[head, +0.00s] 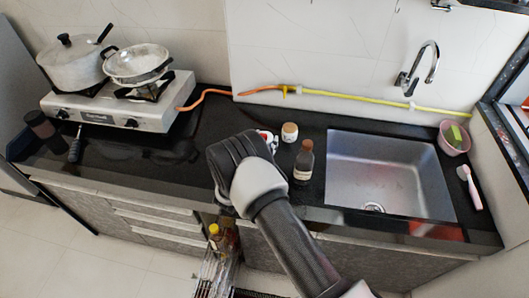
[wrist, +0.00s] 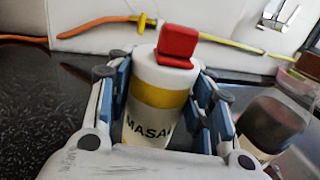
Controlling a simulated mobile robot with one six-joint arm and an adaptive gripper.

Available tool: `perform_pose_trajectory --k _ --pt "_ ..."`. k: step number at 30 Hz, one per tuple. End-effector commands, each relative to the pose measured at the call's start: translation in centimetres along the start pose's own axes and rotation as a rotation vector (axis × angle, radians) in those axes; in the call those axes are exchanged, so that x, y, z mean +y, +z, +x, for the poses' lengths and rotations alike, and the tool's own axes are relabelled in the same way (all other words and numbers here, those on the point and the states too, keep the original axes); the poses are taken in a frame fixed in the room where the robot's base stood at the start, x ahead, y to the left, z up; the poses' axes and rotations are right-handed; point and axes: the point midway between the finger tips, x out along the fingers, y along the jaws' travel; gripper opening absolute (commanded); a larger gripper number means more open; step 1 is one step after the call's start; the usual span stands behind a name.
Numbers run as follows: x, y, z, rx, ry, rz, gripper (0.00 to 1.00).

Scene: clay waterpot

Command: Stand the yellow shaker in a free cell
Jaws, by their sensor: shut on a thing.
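The yellow shaker (wrist: 158,98) is a white cylinder with a yellow band, dark lettering and a flipped-up red lid. In the wrist view it stands upright between the two fingers of my gripper (wrist: 163,82), which is shut on it. Its base is hidden behind the gripper body. In the head view my gripper (head: 236,152) is over the counter left of the sink and hides most of the shaker (head: 268,138). A wire rack (head: 212,276) hangs low in front of the cabinets, partly cut off. It holds bottles, one with a yellow cap (head: 214,229). Its cells are not clear.
A brown bottle (head: 303,163) and a small jar (head: 289,132) stand close right of my gripper. The sink (head: 390,172) lies further right. A stove (head: 125,108) with pots is at left. An orange and yellow hose (head: 345,97) runs along the wall. The counter between stove and gripper is mostly clear.

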Motion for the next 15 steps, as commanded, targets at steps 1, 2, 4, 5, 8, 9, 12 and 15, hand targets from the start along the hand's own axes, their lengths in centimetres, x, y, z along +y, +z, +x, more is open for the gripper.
perform_pose_trajectory --k 1,2,4,5,8,9,12,15 --pt "0.0 -0.3 0.0 -0.001 0.0 0.0 0.21" --pt "0.0 -0.5 0.0 -0.001 0.0 0.0 0.21" --pt "0.0 -1.2 0.0 0.0 0.0 0.0 0.21" --pt "0.0 -1.6 0.0 0.0 0.0 0.0 0.21" --pt "0.0 -3.3 0.0 0.0 0.0 0.0 0.21" --pt "0.0 -3.8 0.0 0.0 0.0 0.001 0.21" --pt "0.0 -4.1 0.0 -0.001 0.0 0.001 0.21" --pt "0.0 -4.0 0.0 -0.001 0.0 0.001 0.21"
